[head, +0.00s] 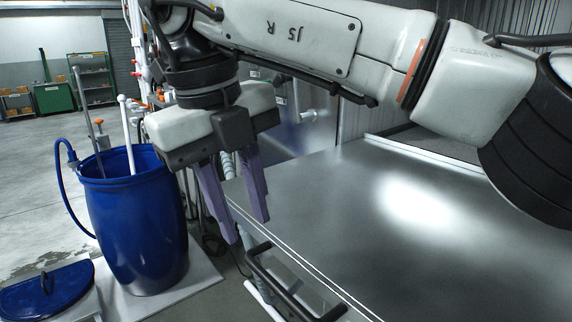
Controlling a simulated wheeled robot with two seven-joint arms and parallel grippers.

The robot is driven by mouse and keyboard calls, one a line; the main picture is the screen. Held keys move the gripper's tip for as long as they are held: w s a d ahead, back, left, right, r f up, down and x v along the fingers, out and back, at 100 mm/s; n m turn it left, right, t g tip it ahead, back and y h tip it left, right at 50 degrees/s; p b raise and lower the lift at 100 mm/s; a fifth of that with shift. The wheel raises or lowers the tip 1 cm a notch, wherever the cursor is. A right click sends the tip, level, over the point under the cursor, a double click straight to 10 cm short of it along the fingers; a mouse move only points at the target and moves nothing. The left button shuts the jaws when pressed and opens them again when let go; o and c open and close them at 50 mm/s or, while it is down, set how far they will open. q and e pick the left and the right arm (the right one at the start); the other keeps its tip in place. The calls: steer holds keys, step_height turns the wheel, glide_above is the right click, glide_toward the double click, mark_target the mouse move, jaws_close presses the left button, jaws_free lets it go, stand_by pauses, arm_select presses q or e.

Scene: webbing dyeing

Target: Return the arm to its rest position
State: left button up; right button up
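My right arm (290,38) reaches across the upper part of the head view from the right. My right gripper (247,226) hangs from its end with two purple fingers pointing down. The fingers are apart with nothing between them. The gripper is in front of the left edge of the metal table and to the right of a blue barrel. My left gripper does not show.
The open blue barrel (137,230) stands on a white base with rods and a hose in it. Its blue lid (45,290) lies at the lower left. The metal table (330,225) is bare, with a dark handle (285,290) along its edge. Shelves stand far back left.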

mark_target(261, 267)
steer(key=f, duration=0.5)
steer(key=w+d+f, duration=0.1)
steer(key=f, duration=0.2)
steer(key=shift+d, duration=0.1)
steer(key=shift+w+d+f, duration=0.1)
steer(key=shift+w+d, duration=0.15)
steer(key=shift+w, duration=0.05)
